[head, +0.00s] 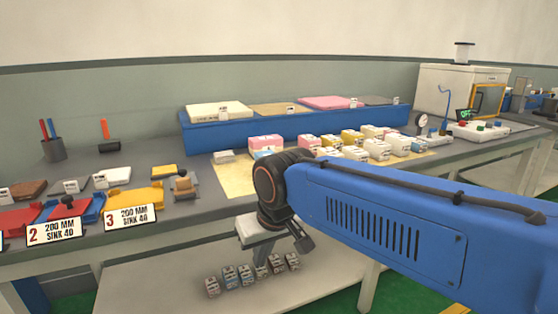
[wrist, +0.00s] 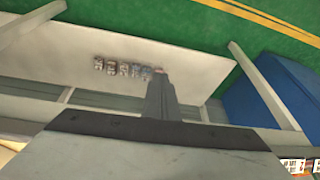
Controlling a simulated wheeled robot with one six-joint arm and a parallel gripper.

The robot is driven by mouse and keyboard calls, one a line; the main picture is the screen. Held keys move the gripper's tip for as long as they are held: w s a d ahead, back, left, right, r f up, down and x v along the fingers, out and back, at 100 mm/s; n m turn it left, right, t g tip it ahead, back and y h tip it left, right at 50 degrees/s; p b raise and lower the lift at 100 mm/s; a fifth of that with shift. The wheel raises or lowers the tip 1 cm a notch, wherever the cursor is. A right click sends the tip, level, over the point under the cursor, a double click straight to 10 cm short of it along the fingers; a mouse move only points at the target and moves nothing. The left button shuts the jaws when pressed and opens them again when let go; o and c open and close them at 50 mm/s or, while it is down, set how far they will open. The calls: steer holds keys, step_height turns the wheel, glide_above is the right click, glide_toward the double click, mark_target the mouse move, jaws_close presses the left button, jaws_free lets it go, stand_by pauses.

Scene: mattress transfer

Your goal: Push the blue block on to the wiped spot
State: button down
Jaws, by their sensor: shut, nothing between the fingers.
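My gripper (head: 261,270) points down in front of the bench's front edge, with its fingers together and nothing between them. Its closed fingers also show in the wrist view (wrist: 160,90), over the lower shelf. A small pale-blue block (head: 266,154) stands on the tan mat (head: 235,181), close to a pink-topped block (head: 265,141). It is behind my wrist and to the left of it, and I cannot be sure it is the task's blue block. I cannot pick out a wiped spot; my arm hides part of the bench top.
Several white, pink and yellow blocks (head: 352,137) stand on the mat. A long blue riser (head: 290,124) with flat slabs lies behind them. Numbered red, blue and yellow trays (head: 66,206) are at left. Several small blocks (head: 247,274) sit on the lower shelf (head: 170,285).

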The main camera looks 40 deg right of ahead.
steer(key=w+d+r+m, duration=0.3)
steer(key=w+d+r, duration=0.1)
steer(key=w+d+r+m+g, duration=0.1)
steer(key=w+d+r+m, duration=0.3)
steer(key=r, duration=0.1)
steer(key=w+d+r+m+g, duration=0.1)
steer(key=w+d+r+m, duration=0.2)
steer(key=w+r, duration=0.1)
steer(key=shift+w+d+r, duration=0.25)
steer(key=shift+d+r, duration=0.15)
steer(key=shift+r, duration=0.35)
steer(key=w+d+r+m+g, duration=0.1)
steer(key=w+d+r+m, duration=0.3)
steer(key=d, duration=0.4)
steer(key=w+d+r+m+g, duration=0.1)
steer(key=w+d+r+m, duration=0.2)
steer(key=d+m, duration=0.35)
steer(key=shift+n, duration=0.55)
steer(key=f, duration=0.6)
steer(key=d+f, duration=0.1)
steer(key=f, duration=0.3)
steer(key=shift+s, duration=0.25)
steer(key=shift+w+a+r, duration=0.1)
steer(key=shift+w+a, duration=0.1)
steer(key=shift+a, duration=0.35)
steer(key=shift+w+a+r, duration=0.1)
steer(key=shift+w+a, duration=0.1)
steer(key=shift+a, duration=0.3)
steer(key=shift+w+a, duration=0.25)
steer(key=shift+a, duration=0.55)
